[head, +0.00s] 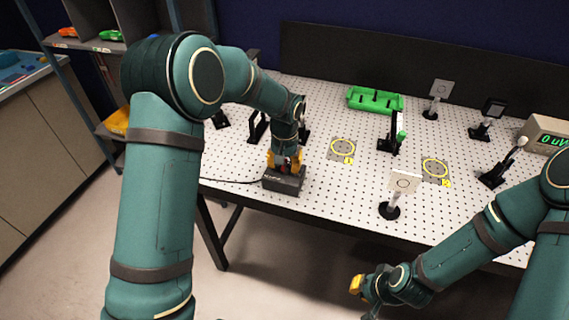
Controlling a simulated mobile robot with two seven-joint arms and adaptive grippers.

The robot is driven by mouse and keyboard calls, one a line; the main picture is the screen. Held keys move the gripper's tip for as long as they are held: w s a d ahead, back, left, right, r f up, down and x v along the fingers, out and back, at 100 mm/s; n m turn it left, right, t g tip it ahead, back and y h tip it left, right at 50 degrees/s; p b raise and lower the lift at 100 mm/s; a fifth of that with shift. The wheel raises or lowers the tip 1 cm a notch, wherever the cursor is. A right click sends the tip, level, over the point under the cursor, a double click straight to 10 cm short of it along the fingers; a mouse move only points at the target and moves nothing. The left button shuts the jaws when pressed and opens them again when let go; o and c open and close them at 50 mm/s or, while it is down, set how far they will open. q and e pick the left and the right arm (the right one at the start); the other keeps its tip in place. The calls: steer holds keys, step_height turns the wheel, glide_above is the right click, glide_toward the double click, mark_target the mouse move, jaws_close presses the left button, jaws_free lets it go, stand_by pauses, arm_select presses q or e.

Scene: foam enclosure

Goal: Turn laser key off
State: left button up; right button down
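A dark laser box (284,184) sits near the front left edge of the perforated white table, with a thin black cable running off to the left. My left gripper (285,163) points down at the top of this box, its yellow fingers at the box's upper face. A small reddish spot shows between the fingers. The key itself is too small and too covered to make out, so I cannot tell whether the fingers hold it or how it is turned. My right gripper (361,292) is below the table's front edge, away from the box; its opening is unclear.
The perforated table (330,205) holds a green tray (375,101), a white card on a post (404,182), several dark optic mounts and two yellow-ringed plates (342,149). A meter with a green display (546,135) stands at the right. The front middle is fairly clear.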

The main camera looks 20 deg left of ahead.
arm_select(q)
steer(key=shift+r, duration=0.15)
step_height(320, 180, up, 12)
stand_by(0.5)
stand_by(0.3)
